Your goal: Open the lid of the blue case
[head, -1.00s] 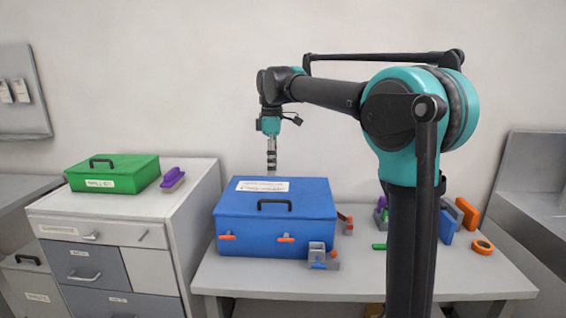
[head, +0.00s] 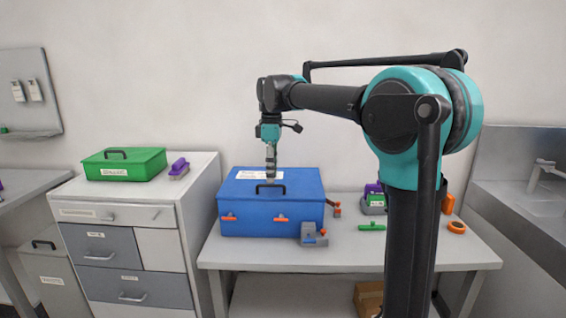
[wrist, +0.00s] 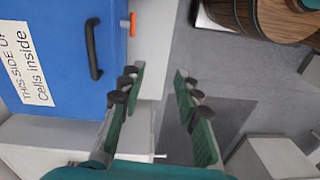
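The blue case (head: 240,196) stands on the table with its lid shut. A black handle (head: 270,188) is on the lid's front part, and two orange latches (head: 228,217) are on its front face. A white label (head: 258,174) lies on the lid. My gripper (head: 269,181) hangs pointing down, seen in front of the lid close to the handle; its height above the lid is hard to tell. In the wrist view my gripper (wrist: 158,88) is open and empty. The blue case (wrist: 65,100) is on the left there, with its handle (wrist: 92,48) beside my left finger.
A grey clamp-like block (head: 313,236) stands by the case's front right corner. A green item (head: 372,227) and orange tape roll (head: 456,227) lie on the table (head: 400,252). A green case (head: 124,163) and purple-topped brush (head: 179,168) are on the cabinet at left.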

